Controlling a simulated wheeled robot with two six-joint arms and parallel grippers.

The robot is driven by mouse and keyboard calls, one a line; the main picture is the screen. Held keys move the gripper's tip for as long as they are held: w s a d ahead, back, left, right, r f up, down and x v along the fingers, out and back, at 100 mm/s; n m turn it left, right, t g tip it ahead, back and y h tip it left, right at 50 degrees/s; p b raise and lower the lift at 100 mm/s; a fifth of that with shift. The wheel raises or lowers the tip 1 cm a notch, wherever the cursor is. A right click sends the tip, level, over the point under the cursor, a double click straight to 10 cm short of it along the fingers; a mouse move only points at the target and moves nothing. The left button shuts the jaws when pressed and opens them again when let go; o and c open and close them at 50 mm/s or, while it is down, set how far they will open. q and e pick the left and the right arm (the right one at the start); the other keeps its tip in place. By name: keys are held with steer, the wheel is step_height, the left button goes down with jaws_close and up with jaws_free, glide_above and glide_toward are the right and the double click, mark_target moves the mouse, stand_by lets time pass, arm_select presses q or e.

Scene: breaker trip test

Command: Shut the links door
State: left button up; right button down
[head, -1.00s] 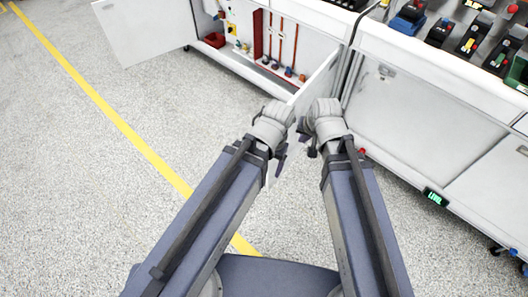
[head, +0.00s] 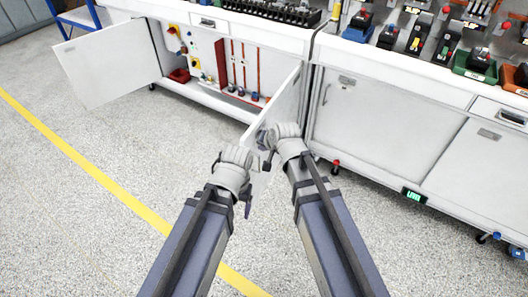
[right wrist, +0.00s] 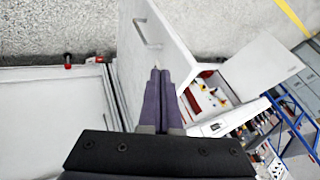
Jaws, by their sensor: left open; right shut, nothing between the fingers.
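The open cabinet bay with red upright links (head: 243,66) has two white doors standing open. One door (head: 108,62) swings out to the left. The other door (head: 284,105) stands out at the bay's right side; I cannot tell which is named the links door. My right gripper (head: 265,150) is shut and empty at this right-hand door. In the right wrist view its closed fingers (right wrist: 158,78) lie over the door panel (right wrist: 165,50), near a handle (right wrist: 148,33); contact is unclear. My left gripper (head: 247,203) is open and lower, clear of the door, partly hidden by its wrist.
A closed white cabinet (head: 375,125) stands right of the bay, with a green display (head: 414,195) at its base. The bench top above holds several breakers (head: 418,38). A blue frame (head: 75,22) stands at the far left. The floor (head: 90,225) with its yellow line is clear.

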mark_target(249, 145)
steer(key=w+a+f+b, duration=0.1)
steer(key=w+a+f, duration=0.1)
steer(key=w+a+f+b, duration=0.2)
steer(key=shift+w+a, duration=0.35)
stand_by(0.4)
